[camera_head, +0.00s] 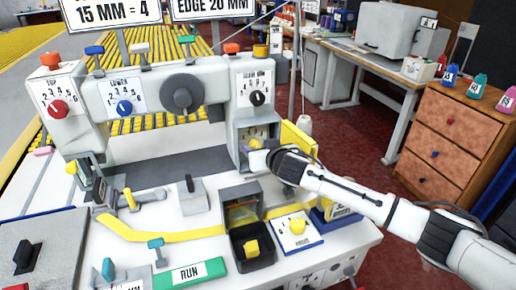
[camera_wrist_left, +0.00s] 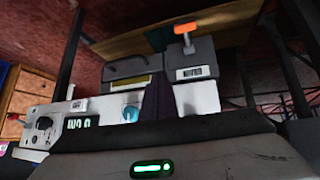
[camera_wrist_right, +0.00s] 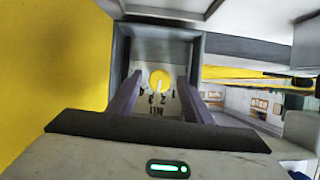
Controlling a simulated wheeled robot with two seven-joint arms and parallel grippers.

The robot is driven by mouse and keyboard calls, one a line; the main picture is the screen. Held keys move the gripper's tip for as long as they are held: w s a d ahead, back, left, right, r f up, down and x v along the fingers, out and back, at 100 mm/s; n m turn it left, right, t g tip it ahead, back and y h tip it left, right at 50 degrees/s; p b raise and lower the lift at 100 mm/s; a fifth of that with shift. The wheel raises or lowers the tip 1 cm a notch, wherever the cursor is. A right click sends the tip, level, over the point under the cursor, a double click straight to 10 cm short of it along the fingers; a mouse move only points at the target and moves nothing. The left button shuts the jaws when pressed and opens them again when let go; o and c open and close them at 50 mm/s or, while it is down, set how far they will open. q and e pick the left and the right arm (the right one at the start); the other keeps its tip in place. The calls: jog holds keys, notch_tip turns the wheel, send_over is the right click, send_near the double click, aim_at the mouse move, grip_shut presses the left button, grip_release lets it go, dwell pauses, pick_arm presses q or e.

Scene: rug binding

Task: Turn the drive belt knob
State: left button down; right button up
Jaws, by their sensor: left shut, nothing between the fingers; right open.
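A yellow round knob (camera_wrist_right: 159,78) with a pale pointer line sits on a numbered dial plate at the back of a grey recessed housing (camera_wrist_right: 118,60). In the head view the knob (camera_head: 254,143) shows small inside the recess, below the black dial. My left gripper (camera_wrist_left: 158,98) is shut and empty, away from the knob.
Recess walls and a yellow panel (camera_wrist_right: 50,70) stand close around my right gripper. Another yellow knob (camera_head: 297,226) is on a white plate on the bench. A black bin (camera_head: 267,262) holds a yellow piece. A green RUN bar (camera_head: 190,273) lies in front.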

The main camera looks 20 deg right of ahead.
jog(key=c, duration=1.1)
jog(key=shift+o, duration=0.2)
jog(key=shift+d+m+y+p, duration=0.1)
jog(key=shift+m+y+p, duration=0.2)
jog(key=shift+m+y, duration=0.5)
jog(key=o, duration=1.1)
jog(key=shift+c, duration=0.2)
jog(key=shift+s+h, duration=0.1)
jog(key=shift+h, duration=0.2)
jog(key=v, duration=1)
jog(key=shift+d, duration=0.1)
